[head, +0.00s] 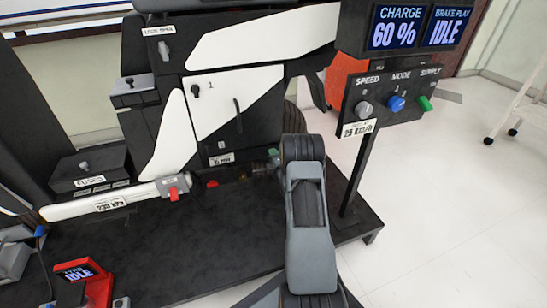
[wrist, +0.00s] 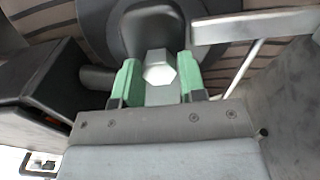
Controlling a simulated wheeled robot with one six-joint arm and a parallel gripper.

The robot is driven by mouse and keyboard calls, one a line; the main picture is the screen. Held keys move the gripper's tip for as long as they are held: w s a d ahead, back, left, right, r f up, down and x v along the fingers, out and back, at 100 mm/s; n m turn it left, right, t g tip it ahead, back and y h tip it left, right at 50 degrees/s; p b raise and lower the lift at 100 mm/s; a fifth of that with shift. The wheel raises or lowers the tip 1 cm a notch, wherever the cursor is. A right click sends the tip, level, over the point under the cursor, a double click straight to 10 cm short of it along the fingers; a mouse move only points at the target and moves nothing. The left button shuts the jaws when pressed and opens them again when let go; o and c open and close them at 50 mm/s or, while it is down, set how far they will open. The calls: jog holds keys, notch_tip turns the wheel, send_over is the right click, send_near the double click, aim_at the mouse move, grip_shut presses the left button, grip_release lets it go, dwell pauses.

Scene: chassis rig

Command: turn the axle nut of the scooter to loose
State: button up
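The axle nut (wrist: 160,70) is a pale grey hexagon in front of the dark wheel hub in the wrist view. My gripper (wrist: 160,82) has its two green finger pads on either side of the nut. Little or no gap shows between pads and nut, but I cannot tell whether they press on it. In the head view my gripper (head: 273,157) is low beside the scooter, partly behind my own arm. The nut is not clear there. The scooter (head: 238,95) is a black and white body with part of a tyre showing behind my arm.
A post with a panel of speed, mode and supply knobs (head: 388,98) stands right of my arm. A grey bar (wrist: 245,27) crosses close right of the nut. A red-framed tyre display (head: 82,275) reads IDLE. Open floor is at right.

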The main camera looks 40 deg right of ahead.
jog(key=p+v, duration=0.4)
jog(key=v, duration=0.9)
jog(key=shift+s+a, duration=0.1)
jog(key=shift+s, duration=0.3)
